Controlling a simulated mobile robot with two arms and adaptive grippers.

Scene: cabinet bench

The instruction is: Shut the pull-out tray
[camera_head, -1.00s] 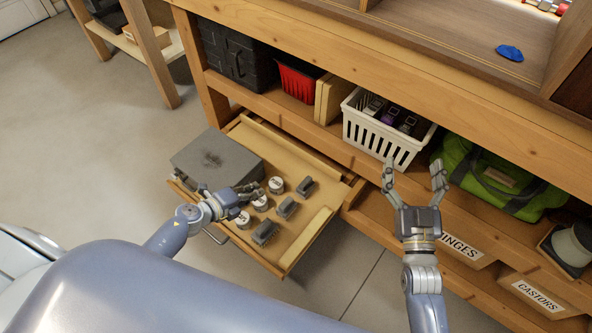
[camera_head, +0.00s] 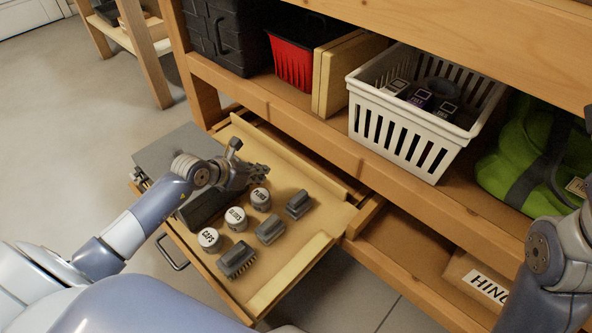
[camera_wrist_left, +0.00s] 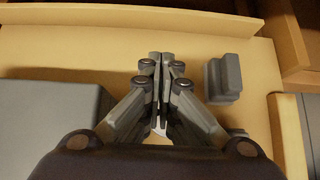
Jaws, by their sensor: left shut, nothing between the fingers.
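The pull-out tray (camera_head: 288,258) is a wooden drawer standing out from under the bench's lower shelf, with a metal bar handle (camera_head: 172,252) on its front. My left gripper (camera_head: 262,172) is over the tray, between a grey box (camera_head: 176,150) and the round tins (camera_head: 236,218). In the left wrist view its fingers (camera_wrist_left: 160,62) are closed together with nothing between them, above the tray's floor. Whether it touches the tray is unclear. My right arm (camera_head: 558,258) shows at the right edge; its gripper is out of view.
The tray also holds several grey brush-like blocks (camera_head: 270,230). On the shelf above are a black case (camera_head: 225,35), a red bin (camera_head: 292,62), a white basket (camera_head: 405,125) and a green bag (camera_head: 525,150). A cardboard box (camera_head: 482,280) sits below. Floor at the left is clear.

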